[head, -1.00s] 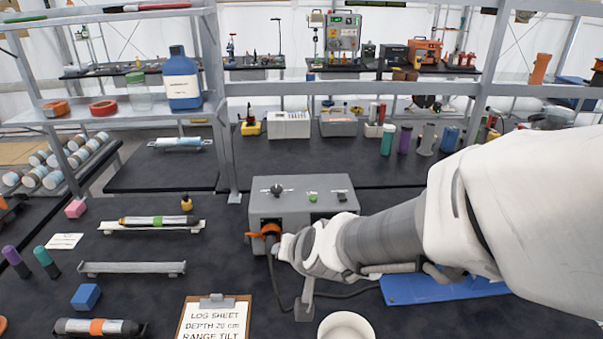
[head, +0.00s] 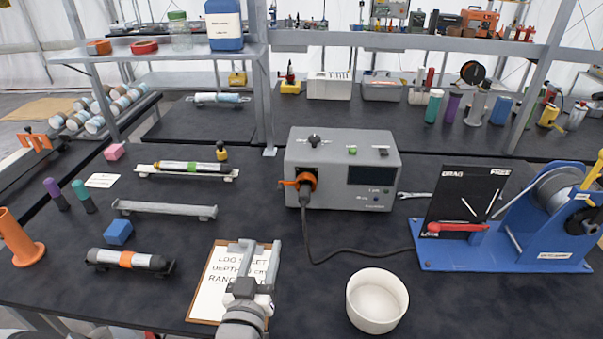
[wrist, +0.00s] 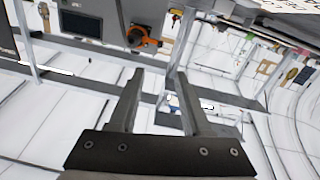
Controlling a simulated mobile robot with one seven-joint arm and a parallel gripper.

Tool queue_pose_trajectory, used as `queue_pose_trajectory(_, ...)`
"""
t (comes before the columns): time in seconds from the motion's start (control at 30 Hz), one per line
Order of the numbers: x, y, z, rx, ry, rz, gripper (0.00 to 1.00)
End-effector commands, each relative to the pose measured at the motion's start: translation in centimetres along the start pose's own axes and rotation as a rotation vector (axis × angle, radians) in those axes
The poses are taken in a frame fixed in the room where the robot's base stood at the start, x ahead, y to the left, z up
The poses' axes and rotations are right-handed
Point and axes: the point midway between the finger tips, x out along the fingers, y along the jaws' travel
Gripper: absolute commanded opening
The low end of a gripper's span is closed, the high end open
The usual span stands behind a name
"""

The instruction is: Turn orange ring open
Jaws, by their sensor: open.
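The orange ring (head: 308,177) sits around a dark connector on the front of the grey box (head: 342,150), with its tab pointing left. A black cable (head: 312,240) hangs from the connector. My gripper (head: 257,247) is in front of the box, low to its left, over the clipboard in the picture. It is open and empty, apart from the ring. In the wrist view the open fingers (wrist: 158,76) have nothing between them. The ring (wrist: 140,37) shows beyond them on the grey box, near the top.
The clipboard (head: 212,284) lies on the dark table, partly hidden by my gripper. A white bowl (head: 377,301) stands right of it, near the cable. A blue winch stand (head: 540,255) stands at the right. A wrench (head: 414,195) lies beside the box.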

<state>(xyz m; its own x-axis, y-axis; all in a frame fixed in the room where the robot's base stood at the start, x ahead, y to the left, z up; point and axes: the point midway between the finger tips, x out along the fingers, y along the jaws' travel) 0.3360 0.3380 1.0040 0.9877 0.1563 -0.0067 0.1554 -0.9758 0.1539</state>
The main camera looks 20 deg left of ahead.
Motion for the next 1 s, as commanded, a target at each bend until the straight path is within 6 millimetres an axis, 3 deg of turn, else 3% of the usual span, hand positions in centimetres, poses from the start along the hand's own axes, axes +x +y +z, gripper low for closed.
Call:
queue_pose_trajectory(0.17,1.3,0.0,-0.1,-0.003,0.011,0.002,0.48)
queue_pose_trajectory(0.7,12.7,0.0,-0.2,-0.003,0.010,0.002,0.48)
queue_pose_trajectory(1.0,16.7,0.0,-0.2,-0.003,0.008,0.001,0.48)
